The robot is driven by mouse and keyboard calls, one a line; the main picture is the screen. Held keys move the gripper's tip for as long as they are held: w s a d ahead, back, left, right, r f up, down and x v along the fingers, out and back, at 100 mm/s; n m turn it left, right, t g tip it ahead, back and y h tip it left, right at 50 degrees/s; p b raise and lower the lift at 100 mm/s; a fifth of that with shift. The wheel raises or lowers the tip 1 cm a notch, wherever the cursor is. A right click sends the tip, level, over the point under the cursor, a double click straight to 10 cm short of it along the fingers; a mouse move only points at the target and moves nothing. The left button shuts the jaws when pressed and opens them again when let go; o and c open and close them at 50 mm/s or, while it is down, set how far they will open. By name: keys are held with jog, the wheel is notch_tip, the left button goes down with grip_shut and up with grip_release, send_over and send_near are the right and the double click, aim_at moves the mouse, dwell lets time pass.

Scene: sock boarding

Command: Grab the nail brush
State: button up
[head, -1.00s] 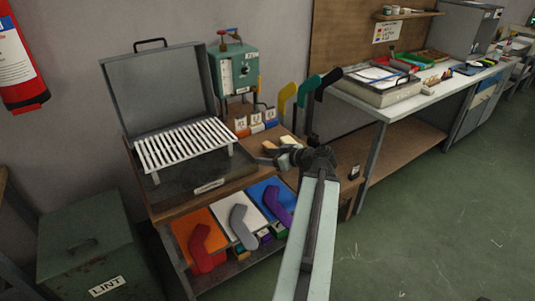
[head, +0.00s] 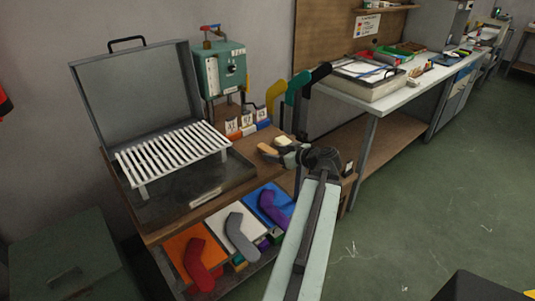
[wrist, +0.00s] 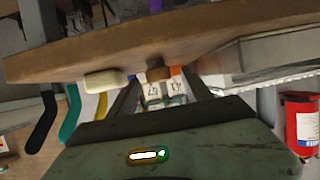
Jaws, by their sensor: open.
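A small brown block (wrist: 158,73), which looks like the nail brush, sits on the wooden bench top near the gap between my fingertips in the wrist view. In the head view a tan piece (head: 268,149) at my gripper's tip may be the same thing, partly hidden by the fingers. A cream block (wrist: 105,81), possibly soap, lies beside it, and it also shows in the head view (head: 283,141). My gripper (wrist: 162,86) is open, its two dark fingers reaching over the bench toward the brown block. I cannot tell whether they touch it.
Numbered cards (head: 248,122) and upright yellow, teal and black foot forms (head: 291,88) stand behind. A slatted rack (head: 172,157) with a raised lid is at left. Coloured trays with sock shapes (head: 240,235) lie below. Open floor is at right.

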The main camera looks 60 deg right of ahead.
aim_at(271, 151)
jog(key=b+x, duration=0.1)
jog(key=x, duration=0.4)
jog(key=shift+w+r+b, duration=0.1)
jog(key=shift+r+b, duration=0.05)
jog(key=shift+b, duration=0.15)
jog(key=shift+r, duration=0.1)
grip_shut()
jog(key=shift+r, duration=0.1)
notch_tip(271, 151, up, 10)
jog(key=p, duration=1)
